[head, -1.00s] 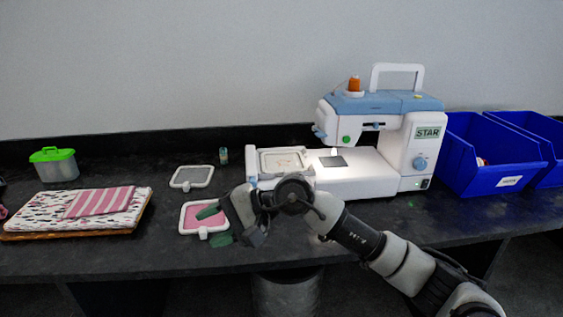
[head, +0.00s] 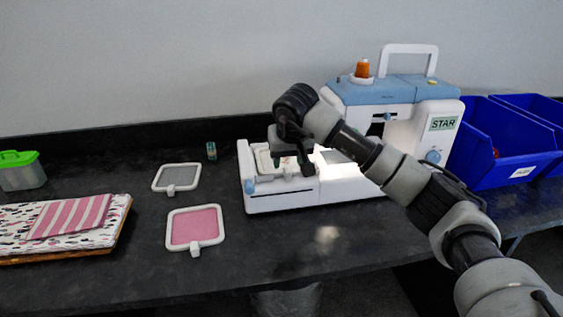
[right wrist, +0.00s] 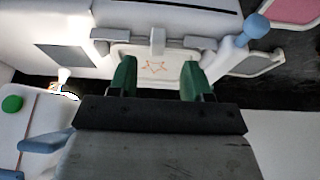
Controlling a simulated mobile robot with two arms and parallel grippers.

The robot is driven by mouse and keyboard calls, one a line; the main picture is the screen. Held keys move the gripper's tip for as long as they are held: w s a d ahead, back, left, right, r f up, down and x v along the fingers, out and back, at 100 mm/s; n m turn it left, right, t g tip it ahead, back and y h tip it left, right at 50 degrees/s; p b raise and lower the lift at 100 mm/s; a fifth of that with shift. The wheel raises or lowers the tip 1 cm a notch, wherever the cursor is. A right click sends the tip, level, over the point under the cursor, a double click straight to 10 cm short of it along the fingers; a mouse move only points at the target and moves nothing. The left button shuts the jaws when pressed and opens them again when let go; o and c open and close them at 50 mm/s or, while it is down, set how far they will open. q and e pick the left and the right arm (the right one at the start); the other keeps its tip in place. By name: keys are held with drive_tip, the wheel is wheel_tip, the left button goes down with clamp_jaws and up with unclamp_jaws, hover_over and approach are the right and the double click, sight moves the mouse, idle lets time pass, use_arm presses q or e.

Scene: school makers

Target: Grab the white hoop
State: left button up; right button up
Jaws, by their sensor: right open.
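A white hoop with a small orange stitched design (right wrist: 155,67) sits on the bed of the sewing machine. In the head view this hoop (head: 264,160) is partly hidden by my right gripper (head: 290,162). In the right wrist view, the green fingers of my right gripper (right wrist: 158,80) are apart, one on each side of the design, with nothing between them that I can see held. Two more white-rimmed hoops lie flat on the table, one with pink cloth (head: 194,228) and one with grey cloth (head: 177,177). My left gripper is not in view.
The white and blue sewing machine (head: 393,91) stands right behind my arm. Blue bins (head: 515,150) are at the right. Folded cloth (head: 70,217) on a tray and a green-lidded box (head: 20,172) are at the left. The table front is clear.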

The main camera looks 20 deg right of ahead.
sight(287, 169)
drive_tip(key=x, duration=0.5)
drive_tip(key=shift+w+d, duration=0.1)
drive_tip(key=shift+d, duration=0.15)
drive_tip(key=shift+r, duration=0.1)
drive_tip(key=shift+c, duration=0.3)
clamp_jaws()
